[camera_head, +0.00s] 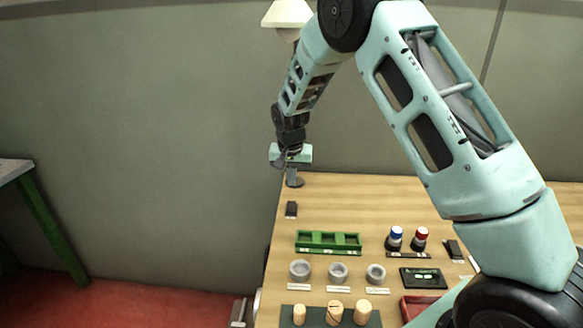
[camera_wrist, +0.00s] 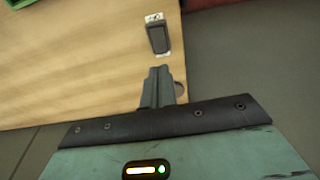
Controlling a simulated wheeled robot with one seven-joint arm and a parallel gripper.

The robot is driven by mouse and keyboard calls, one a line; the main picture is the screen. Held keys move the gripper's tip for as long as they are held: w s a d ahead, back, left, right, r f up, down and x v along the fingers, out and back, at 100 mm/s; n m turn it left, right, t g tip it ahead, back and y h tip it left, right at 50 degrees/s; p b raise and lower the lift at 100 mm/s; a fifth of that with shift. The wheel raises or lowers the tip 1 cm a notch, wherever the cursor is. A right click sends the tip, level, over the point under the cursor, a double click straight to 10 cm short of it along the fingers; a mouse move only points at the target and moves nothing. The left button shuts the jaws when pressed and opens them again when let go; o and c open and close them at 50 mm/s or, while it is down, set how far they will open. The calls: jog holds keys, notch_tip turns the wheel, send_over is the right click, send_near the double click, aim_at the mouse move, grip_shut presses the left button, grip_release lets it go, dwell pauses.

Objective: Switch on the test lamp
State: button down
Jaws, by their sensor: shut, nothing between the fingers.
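A white lamp shade (camera_head: 287,14) shows at the top of the head view, and my arm hides what is below it. I cannot tell whether it is lit. A small dark switch-like block (camera_head: 291,209) lies near the table's far left corner. In the wrist view this block (camera_wrist: 157,35) is black with a pale label at its far end, ahead of the fingertips. My gripper (camera_head: 294,178) is shut and empty, pointing down beyond the block and apart from it. Its closed fingers (camera_wrist: 159,76) also show in the wrist view. A round grey piece (camera_wrist: 180,92) is partly hidden behind them.
A green divided tray (camera_head: 328,250), several grey rings (camera_head: 338,272) and cork stoppers (camera_head: 334,312) are on the table (camera_head: 370,205). Blue-capped (camera_head: 394,238) and red-capped (camera_head: 420,238) items, a black panel (camera_head: 423,278) and a red tray (camera_head: 415,305) are to the right.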

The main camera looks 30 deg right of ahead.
aim_at(292, 208)
jog(key=f, duration=0.2)
jog(key=w+f+p, duration=0.1)
jog(key=f, duration=0.2)
jog(key=f+p, duration=0.1)
jog(key=f, duration=0.2)
jog(key=shift+w+d+f, duration=0.1)
jog(key=shift+w+d, duration=0.05)
jog(key=shift+d, duration=0.25)
jog(key=shift+w+d+f+g, duration=0.1)
jog(key=shift+f+g, duration=0.2)
jog(key=shift+f, duration=0.1)
jog(key=shift+s+a, duration=0.55)
jog(key=shift+s, duration=0.3)
jog(key=shift+r+p, duration=0.3)
jog(key=shift+r, duration=0.1)
notch_tip(292, 208, up, 14)
jog(key=s, duration=0.1)
jog(key=shift+s+a+f+b, duration=0.2)
jog(key=shift+a+f+b, duration=0.05)
jog(key=shift+a+b, duration=0.2)
